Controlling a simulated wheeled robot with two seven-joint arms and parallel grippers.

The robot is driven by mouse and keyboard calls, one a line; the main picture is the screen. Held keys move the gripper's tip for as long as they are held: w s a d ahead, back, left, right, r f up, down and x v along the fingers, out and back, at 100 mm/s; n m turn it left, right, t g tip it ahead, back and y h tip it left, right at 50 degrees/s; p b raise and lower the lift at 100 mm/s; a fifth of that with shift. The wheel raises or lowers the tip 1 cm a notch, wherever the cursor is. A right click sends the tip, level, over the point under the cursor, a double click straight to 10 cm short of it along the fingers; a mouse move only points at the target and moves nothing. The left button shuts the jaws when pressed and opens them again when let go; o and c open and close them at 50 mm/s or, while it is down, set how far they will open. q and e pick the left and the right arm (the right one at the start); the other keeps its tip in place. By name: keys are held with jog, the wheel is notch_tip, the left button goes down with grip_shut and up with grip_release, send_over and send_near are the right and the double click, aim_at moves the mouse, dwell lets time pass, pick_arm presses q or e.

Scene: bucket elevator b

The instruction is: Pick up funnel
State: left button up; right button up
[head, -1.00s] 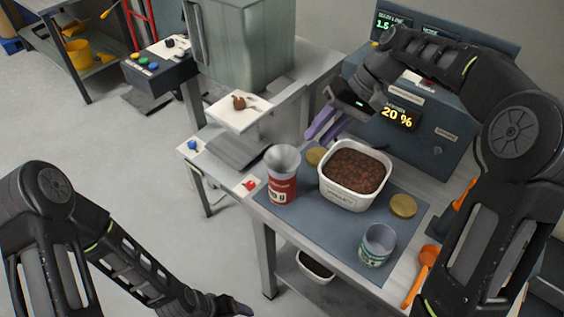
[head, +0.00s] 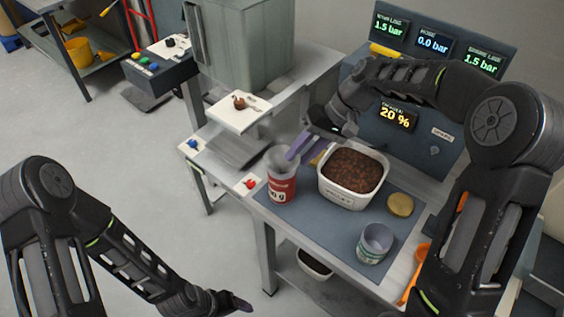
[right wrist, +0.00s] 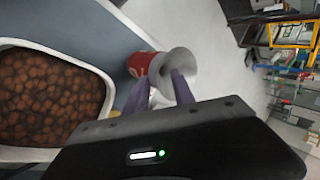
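The grey funnel (head: 281,160) sits mouth up on a red and white can (head: 281,186) at the left edge of the blue mat. It also shows in the right wrist view (right wrist: 178,66), with the red can (right wrist: 143,64) behind it. My right gripper (head: 296,152) is open, its purple fingers reaching the funnel's rim from the right. In the right wrist view its fingers (right wrist: 160,82) are apart, one overlapping the funnel's mouth; I cannot tell if they touch it. My left gripper (head: 240,304) is low at the bottom edge, its fingers mostly hidden.
A white tub of brown pellets (head: 352,174) stands right of the can, close under my right gripper. A grey-green open can (head: 375,243) and a yellow lid (head: 400,205) are on the mat (head: 317,232). A display panel (head: 432,45) stands behind. Orange scoop (head: 417,266) lies at right.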

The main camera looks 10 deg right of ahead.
jog(key=shift+c, duration=0.4)
grip_shut()
dwell(0.6)
